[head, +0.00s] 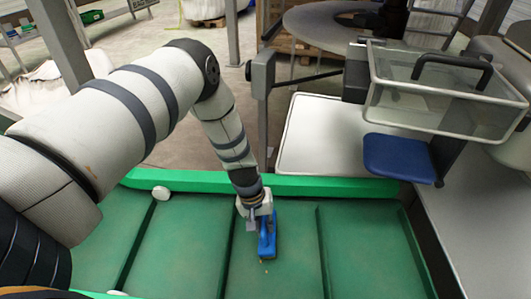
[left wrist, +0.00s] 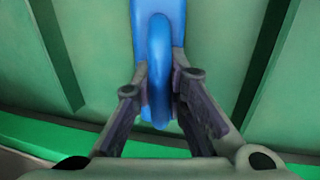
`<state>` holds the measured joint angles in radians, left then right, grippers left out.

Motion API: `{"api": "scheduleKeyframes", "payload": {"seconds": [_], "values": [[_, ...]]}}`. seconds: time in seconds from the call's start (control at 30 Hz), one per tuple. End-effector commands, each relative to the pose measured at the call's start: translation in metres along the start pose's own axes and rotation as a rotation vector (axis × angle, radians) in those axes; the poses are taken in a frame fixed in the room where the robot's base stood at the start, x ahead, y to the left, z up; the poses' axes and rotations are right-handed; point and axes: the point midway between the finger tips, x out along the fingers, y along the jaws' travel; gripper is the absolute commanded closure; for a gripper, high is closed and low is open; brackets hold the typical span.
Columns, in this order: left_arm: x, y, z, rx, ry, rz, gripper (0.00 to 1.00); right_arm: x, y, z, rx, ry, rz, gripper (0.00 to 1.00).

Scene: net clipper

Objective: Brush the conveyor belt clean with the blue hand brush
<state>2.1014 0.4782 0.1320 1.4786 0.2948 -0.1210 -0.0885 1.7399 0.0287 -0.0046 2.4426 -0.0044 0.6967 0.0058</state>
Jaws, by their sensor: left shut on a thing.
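The blue hand brush (head: 268,240) is upright on its base at the middle of the green conveyor belt (head: 175,245), near the belt's far edge. My left gripper (head: 257,210) is shut on the brush's handle. In the left wrist view my left gripper (left wrist: 160,85) has a finger on each side of the blue handle of the brush (left wrist: 158,45). The brush's underside and bristles are hidden. A few small light crumbs (head: 265,262) lie on the belt just in front of the brush. My right gripper is not in view.
A bright green rail (head: 320,186) runs along the belt's far edge, with a white round knob (head: 161,193) on it at the left. Raised ribs cross the belt. A clear bin (head: 445,95), a blue pad (head: 400,158) and a white tray (head: 325,135) stand beyond, at the right.

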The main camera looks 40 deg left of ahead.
Motion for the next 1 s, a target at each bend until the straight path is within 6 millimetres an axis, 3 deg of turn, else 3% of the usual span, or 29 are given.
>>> {"api": "scheduleKeyframes", "payload": {"seconds": [1.0], "values": [[0.001, 0.001, 0.078, -0.001, -0.008, 0.002, 1.00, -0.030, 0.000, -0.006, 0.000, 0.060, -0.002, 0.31]]}}
